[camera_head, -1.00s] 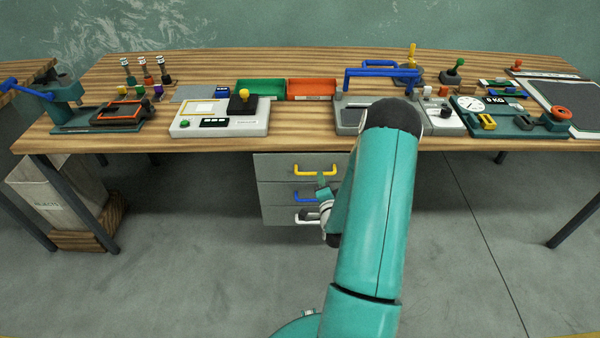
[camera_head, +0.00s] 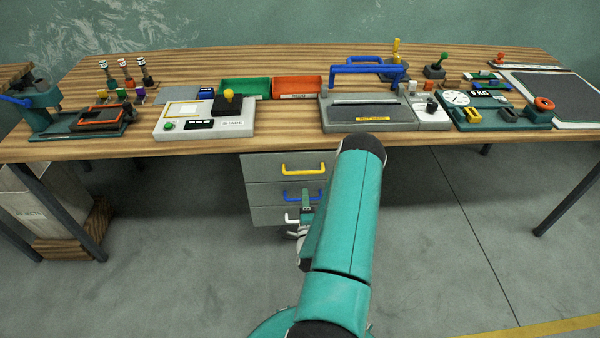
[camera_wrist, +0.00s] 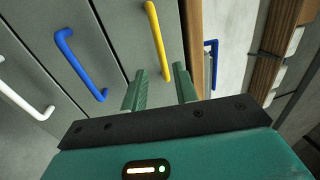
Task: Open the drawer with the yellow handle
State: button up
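The grey drawer unit (camera_head: 262,172) hangs under the bench, and its drawers look shut. The top drawer has the yellow handle (camera_head: 303,170), with a blue handle (camera_head: 303,198) below it and a white handle (camera_head: 291,219) lowest. My gripper (camera_head: 307,197) is in front of the unit, overlapping the lower handles in the head view. In the wrist view my gripper (camera_wrist: 160,70) is open and empty. The yellow handle (camera_wrist: 157,40) lies ahead, lined up between its two fingers, with no contact visible. The blue handle (camera_wrist: 80,65) is left of the fingers.
The wooden bench top (camera_head: 280,144) overhangs the drawers. It carries a device with a blue bar (camera_head: 370,68), a green tray (camera_head: 245,90) and an orange tray (camera_head: 297,87). The floor before the drawers is clear apart from my arm.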

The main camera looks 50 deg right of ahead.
aim_at(303, 172)
jog(key=x, duration=1)
jog(key=shift+w+d+r, duration=0.1)
jog(key=shift+w+d, duration=0.15)
jog(key=shift+d, duration=0.1)
grip_shut()
